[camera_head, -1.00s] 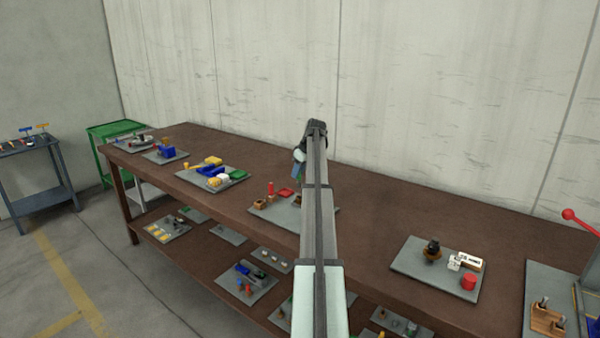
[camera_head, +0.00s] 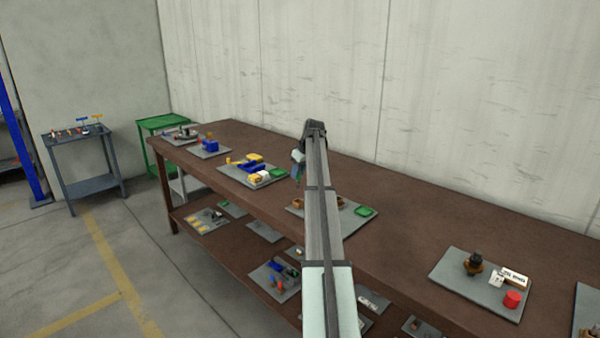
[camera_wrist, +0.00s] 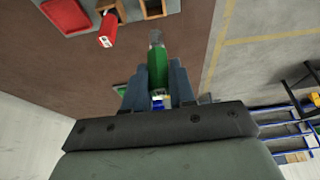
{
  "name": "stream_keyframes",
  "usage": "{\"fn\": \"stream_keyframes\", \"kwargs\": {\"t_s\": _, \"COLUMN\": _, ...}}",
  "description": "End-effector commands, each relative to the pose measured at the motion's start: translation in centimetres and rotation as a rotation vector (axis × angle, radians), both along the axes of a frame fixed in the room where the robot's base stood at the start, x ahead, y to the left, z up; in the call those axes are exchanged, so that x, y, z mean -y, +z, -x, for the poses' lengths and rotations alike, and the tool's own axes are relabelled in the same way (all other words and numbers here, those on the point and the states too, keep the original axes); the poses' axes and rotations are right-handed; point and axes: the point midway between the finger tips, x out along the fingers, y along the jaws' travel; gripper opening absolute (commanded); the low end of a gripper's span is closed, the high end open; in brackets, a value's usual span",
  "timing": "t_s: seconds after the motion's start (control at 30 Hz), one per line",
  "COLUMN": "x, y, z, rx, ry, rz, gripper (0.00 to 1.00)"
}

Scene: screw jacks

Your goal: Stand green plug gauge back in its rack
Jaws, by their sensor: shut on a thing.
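My gripper (camera_wrist: 159,70) is shut on the green plug gauge (camera_wrist: 157,62), seen in the wrist view. The gauge's green body lies between the two fingers and its grey end (camera_wrist: 156,38) sticks out beyond them. Two open-topped wooden holders (camera_wrist: 153,8) show at the top edge of the wrist view, past the grey end and apart from it. I cannot tell which of them is the rack for the green gauge. In the head view, my arm hides much of the grey mat (camera_head: 362,226) with the wooden holders.
A green tray (camera_head: 364,211) is on the mat's right. Other loaded mats stand left and right on the brown bench (camera_head: 400,226); bare bench lies between them. A wall stands behind.

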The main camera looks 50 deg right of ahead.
Motion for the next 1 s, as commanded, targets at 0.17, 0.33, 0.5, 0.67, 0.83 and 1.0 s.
{"fn": "stream_keyframes", "kwargs": {"t_s": 0.17, "x": 0.0, "y": 0.0, "z": 0.0, "rx": 0.001, "ry": -0.005, "rz": -0.002, "gripper": 0.00}}
{"fn": "stream_keyframes", "kwargs": {"t_s": 0.33, "x": 0.0, "y": 0.0, "z": 0.0, "rx": 0.001, "ry": -0.004, "rz": -0.002, "gripper": 0.00}}
{"fn": "stream_keyframes", "kwargs": {"t_s": 0.5, "x": 0.0, "y": -0.4, "z": 0.0, "rx": 0.001, "ry": -0.004, "rz": -0.002, "gripper": 0.00}}
{"fn": "stream_keyframes", "kwargs": {"t_s": 0.67, "x": 0.0, "y": -1.3, "z": 0.0, "rx": 0.000, "ry": -0.003, "rz": -0.002, "gripper": 0.00}}
{"fn": "stream_keyframes", "kwargs": {"t_s": 0.83, "x": 0.0, "y": -2.9, "z": 0.0, "rx": 0.000, "ry": -0.004, "rz": -0.003, "gripper": 0.00}}
{"fn": "stream_keyframes", "kwargs": {"t_s": 1.0, "x": 0.0, "y": -4.3, "z": 0.0, "rx": 0.000, "ry": -0.004, "rz": -0.003, "gripper": 0.00}}
